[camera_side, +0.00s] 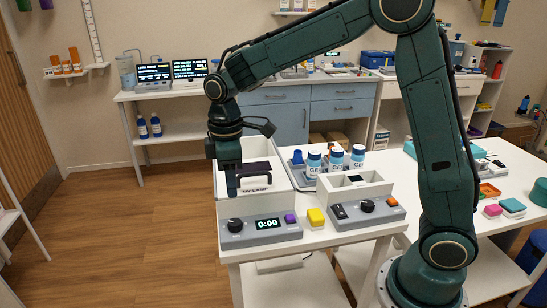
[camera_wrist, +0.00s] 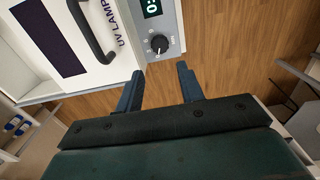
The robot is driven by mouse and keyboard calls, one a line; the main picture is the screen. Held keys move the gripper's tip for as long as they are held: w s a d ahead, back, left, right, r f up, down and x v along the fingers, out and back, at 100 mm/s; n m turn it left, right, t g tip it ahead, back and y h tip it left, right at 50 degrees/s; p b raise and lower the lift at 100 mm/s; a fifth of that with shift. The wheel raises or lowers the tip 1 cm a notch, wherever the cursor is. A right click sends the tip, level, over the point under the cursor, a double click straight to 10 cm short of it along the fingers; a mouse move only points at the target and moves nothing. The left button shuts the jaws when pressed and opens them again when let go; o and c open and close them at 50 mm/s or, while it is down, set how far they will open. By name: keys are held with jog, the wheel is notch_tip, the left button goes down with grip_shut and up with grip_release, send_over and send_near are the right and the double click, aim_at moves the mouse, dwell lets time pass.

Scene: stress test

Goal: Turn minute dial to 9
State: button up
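The minute dial (camera_side: 235,225) is a black round knob on the left of a grey control panel (camera_side: 262,237) whose display (camera_side: 267,224) reads 0:00. In the wrist view the dial (camera_wrist: 159,44) shows just beyond the fingertips, with a light pointer mark and small markings around it that are too small to read. My gripper (camera_side: 232,190) hangs above the UV lamp box, higher than the dial and apart from it. In the wrist view my gripper (camera_wrist: 160,68) is open and empty, its two blue-grey fingers spread either side of the dial's line.
A dark handle (camera_wrist: 93,33) on the white UV lamp box stands close to the gripper. A purple button (camera_side: 290,218) is right of the display. The floor in front is clear.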

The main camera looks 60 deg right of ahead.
aim_at(235, 222)
notch_tip(235, 222, down, 11)
jog(key=shift+f, duration=0.1)
dwell(0.4)
jog(key=c, duration=0.7)
